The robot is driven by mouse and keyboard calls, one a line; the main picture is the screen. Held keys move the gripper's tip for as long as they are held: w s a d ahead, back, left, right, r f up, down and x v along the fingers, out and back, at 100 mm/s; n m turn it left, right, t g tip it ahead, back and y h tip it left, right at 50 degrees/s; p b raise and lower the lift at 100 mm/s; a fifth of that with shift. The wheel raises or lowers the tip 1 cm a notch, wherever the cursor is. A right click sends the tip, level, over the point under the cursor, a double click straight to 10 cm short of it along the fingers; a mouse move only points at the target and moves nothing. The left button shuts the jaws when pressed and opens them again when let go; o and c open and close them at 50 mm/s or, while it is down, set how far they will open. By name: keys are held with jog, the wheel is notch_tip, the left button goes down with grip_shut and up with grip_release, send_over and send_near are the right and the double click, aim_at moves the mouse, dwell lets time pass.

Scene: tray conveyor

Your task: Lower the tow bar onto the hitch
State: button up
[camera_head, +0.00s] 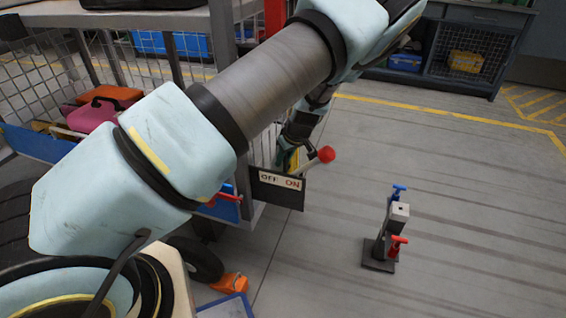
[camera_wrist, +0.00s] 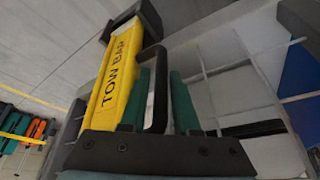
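The yellow tow bar, lettered TOW BAR, stands out large in the wrist view (camera_wrist: 122,70), with a black end and a black loop handle (camera_wrist: 158,85). My gripper's green fingers (camera_wrist: 160,105) lie on either side of the handle and look closed on it. In the head view my gripper (camera_head: 293,143) is at the cart's end, beside a small visible part of the yellow bar (camera_head: 283,160). The bar's lower end is hidden.
A black floor stand (camera_head: 379,255) carries blue and red T-handles. A wire cart (camera_head: 150,68) holds boxes at left. An orange block (camera_head: 229,284) lies near a wheel.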

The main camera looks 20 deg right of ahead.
jog(key=shift+w+f, duration=0.25)
jog(key=shift+f, duration=0.3)
jog(key=shift+a, duration=0.1)
grip_shut()
dwell(1.0)
